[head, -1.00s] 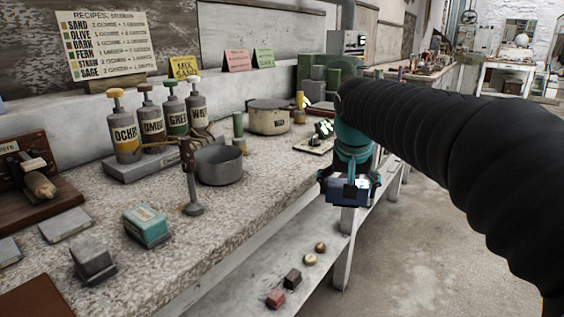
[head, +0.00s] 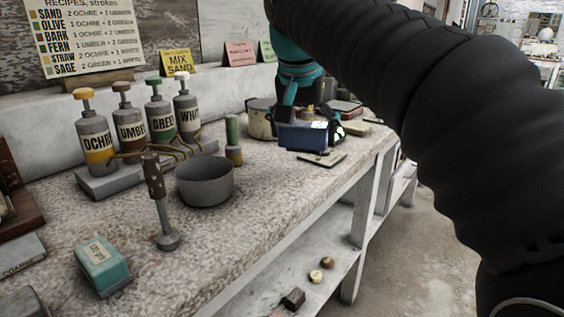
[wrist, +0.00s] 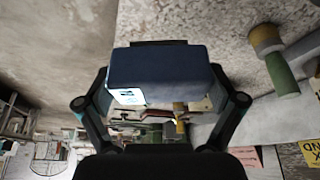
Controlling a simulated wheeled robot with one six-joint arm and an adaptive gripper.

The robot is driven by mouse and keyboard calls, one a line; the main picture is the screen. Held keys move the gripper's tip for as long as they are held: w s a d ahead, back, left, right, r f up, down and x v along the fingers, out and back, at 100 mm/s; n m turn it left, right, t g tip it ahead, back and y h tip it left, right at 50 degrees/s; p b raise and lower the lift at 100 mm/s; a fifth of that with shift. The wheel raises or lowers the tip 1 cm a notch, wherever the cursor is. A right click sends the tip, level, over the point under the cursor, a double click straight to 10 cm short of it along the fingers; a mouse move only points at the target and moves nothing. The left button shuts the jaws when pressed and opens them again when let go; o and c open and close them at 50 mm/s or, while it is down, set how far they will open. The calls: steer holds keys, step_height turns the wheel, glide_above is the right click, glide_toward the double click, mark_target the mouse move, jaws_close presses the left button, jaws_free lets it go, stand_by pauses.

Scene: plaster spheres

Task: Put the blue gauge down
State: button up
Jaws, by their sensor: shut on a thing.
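The blue gauge (head: 303,136) is a dark blue block with a pale face at one end. My gripper (head: 306,128) is shut on it and holds it over the right part of the speckled bench top (head: 262,190). In the wrist view the blue gauge (wrist: 160,78) sits between the two black fingers of my gripper (wrist: 160,100). I cannot tell how high above the bench it is. A flat plate on the bench (head: 322,159) lies just below and right of it in the head view.
A grey pot (head: 205,182), a standing tool with a brown handle (head: 157,200) and a green-handled brush (head: 233,140) stand left of the gauge. Labelled pump bottles (head: 95,140) line the back. A teal box (head: 103,265) is at front left. The bench front between is clear.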

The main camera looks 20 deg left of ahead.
mark_target(281, 141)
steer(key=a+f, duration=0.1)
steer(key=a, duration=0.2)
steer(key=a+f, duration=0.1)
steer(key=shift+w+a+f, duration=0.15)
steer(key=shift+a+f, duration=0.05)
steer(key=shift+f, duration=0.15)
steer(key=shift+f+b, duration=0.5)
steer(key=shift+f, duration=1.5)
steer(key=shift+f, duration=0.15)
steer(key=o, duration=0.7)
steer(key=p+v, duration=0.2)
steer(key=v, duration=1)
